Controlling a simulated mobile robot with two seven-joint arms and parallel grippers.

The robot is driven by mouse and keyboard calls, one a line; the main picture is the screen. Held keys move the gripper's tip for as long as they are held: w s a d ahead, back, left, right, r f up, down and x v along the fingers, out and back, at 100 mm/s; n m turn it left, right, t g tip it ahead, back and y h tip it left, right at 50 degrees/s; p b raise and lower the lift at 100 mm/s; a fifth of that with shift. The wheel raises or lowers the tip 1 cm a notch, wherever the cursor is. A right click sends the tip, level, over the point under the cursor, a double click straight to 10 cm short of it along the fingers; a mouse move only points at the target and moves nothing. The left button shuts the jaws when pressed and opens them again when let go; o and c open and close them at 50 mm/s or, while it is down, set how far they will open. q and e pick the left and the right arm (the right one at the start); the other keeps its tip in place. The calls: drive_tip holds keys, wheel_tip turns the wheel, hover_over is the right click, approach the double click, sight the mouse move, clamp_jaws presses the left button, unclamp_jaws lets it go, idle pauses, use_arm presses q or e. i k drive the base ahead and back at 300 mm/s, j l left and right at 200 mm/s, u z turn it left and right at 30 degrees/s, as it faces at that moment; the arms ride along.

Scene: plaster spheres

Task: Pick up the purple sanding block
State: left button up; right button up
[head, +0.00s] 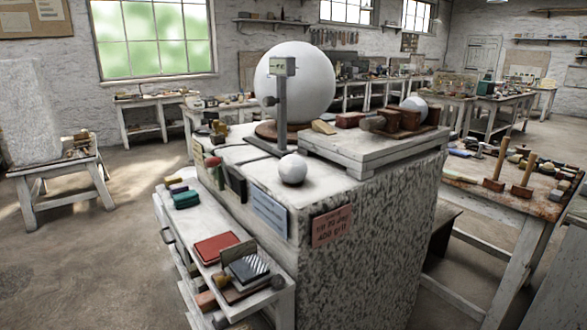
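A small dark, purplish block (178,188) lies at the far end of the low white side shelf, left of the big stone block. It is small in the picture, so I cannot be sure that it is the purple sanding block. A teal block (186,200) lies just in front of it, and a yellowish piece (174,180) lies just behind it. Neither of my grippers shows in the head view.
The speckled stone block (340,250) carries a small white sphere (293,169) and a large one (300,85).

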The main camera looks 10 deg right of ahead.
sight(175, 189)
drive_tip(key=i+l+u, duration=0.2)
drive_tip(key=l, duration=0.15)
drive_tip(key=i+l+u, duration=0.2)
drive_tip(key=l, duration=0.2)
drive_tip(key=i+l+u, duration=0.2)
drive_tip(key=l, duration=0.2)
drive_tip(key=l+u, duration=0.2)
drive_tip(key=l, duration=0.2)
drive_tip(key=l+u, duration=0.2)
drive_tip(key=l, duration=0.25)
drive_tip(key=i, duration=0.05)
